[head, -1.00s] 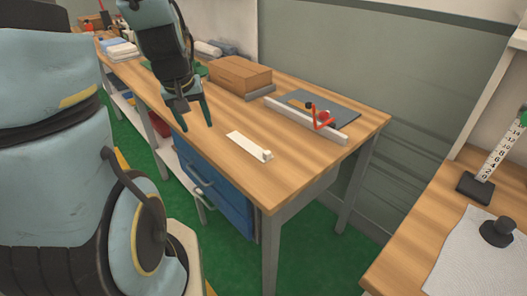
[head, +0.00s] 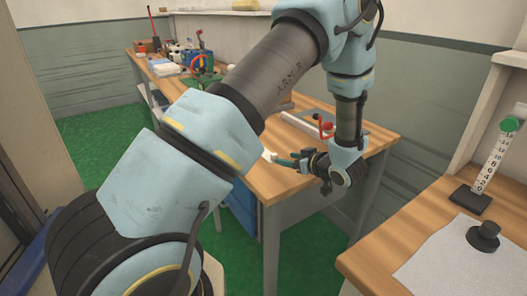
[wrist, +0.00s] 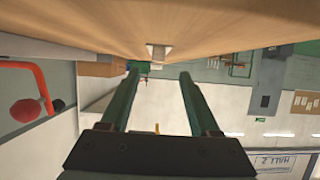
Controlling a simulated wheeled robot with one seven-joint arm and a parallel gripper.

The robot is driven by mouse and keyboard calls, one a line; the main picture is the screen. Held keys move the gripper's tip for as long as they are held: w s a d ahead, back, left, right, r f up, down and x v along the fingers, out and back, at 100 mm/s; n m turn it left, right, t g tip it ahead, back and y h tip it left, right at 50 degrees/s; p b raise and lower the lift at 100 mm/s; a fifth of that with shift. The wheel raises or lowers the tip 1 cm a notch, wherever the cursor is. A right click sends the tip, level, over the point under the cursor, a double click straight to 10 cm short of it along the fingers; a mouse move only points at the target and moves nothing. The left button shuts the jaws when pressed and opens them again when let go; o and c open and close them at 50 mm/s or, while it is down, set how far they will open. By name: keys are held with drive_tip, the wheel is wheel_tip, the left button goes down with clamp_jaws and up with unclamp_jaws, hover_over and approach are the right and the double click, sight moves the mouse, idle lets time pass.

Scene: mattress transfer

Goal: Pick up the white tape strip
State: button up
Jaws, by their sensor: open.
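The white tape strip (head: 268,155) lies on the wooden bench, mostly hidden behind my arm in the head view. Its raised end shows near the bench edge. In the wrist view a white piece (wrist: 158,51), which looks like the strip's end, is ahead of and between my fingertips. My gripper (head: 280,160) is turned sideways at the bench's near end, its fingers pointing left toward the strip. In the wrist view my gripper (wrist: 158,75) is open, with nothing between the fingers.
The wooden bench (head: 265,186) fills the top of the wrist view. A red clamp-like part (head: 326,128) stands by a white bar (head: 300,122) behind the gripper. A second bench (head: 385,255) at right holds a ruler stand (head: 490,168) and a black weight (head: 484,236).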

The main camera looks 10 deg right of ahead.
sight(275, 156)
drive_tip(key=p+x, duration=0.2)
drive_tip(key=x, duration=0.4)
drive_tip(key=shift+d+r, duration=0.1)
drive_tip(key=shift+w+a+f+p, duration=0.2)
drive_tip(key=shift+w+f+p, duration=0.15)
drive_tip(key=shift+w, duration=0.2)
drive_tip(key=shift+c, duration=0.3)
clamp_jaws()
